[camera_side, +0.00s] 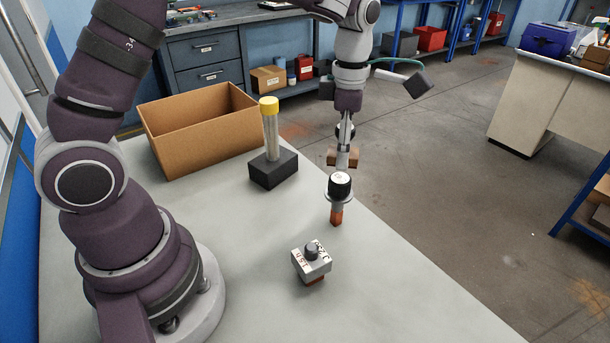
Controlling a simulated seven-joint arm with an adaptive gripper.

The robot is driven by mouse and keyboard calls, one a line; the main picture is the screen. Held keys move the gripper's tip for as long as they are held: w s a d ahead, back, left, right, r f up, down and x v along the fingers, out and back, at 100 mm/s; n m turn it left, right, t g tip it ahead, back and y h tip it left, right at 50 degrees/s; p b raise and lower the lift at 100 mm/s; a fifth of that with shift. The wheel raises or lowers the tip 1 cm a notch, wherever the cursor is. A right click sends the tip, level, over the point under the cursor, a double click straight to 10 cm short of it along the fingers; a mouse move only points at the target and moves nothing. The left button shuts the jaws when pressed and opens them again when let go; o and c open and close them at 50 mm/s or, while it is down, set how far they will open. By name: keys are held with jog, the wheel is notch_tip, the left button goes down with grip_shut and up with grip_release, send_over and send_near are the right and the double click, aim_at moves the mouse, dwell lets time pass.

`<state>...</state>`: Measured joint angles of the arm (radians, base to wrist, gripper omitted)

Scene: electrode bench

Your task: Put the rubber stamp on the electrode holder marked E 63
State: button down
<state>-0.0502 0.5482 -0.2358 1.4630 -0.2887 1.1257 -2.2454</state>
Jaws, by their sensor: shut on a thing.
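My gripper (345,128) points down above the right edge of the bench, shut on what looks like the rubber stamp (343,158), a small brown block with a dark round part above it. The stamp hangs behind a dark-capped piece (340,186) with a pale mark on top, a metal collar and an orange-brown foot. A grey block (311,264) with a round grey knob stands nearer the camera; it carries dark and red markings that I cannot read surely. It may be an electrode holder. I cannot tell which piece is marked E 63.
An open cardboard box (198,152) stands at the back left of the bench (235,240). Beside it, a clear cylinder with a yellow cap (269,107) rises from a black block (273,170). The bench front is clear. Cabinets and shelves stand beyond.

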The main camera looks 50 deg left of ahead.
jog(key=shift+f, duration=1.45)
jog(key=shift+f, duration=0.1)
jog(key=c, duration=0.7)
grip_release()
jog(key=shift+c, duration=0.2)
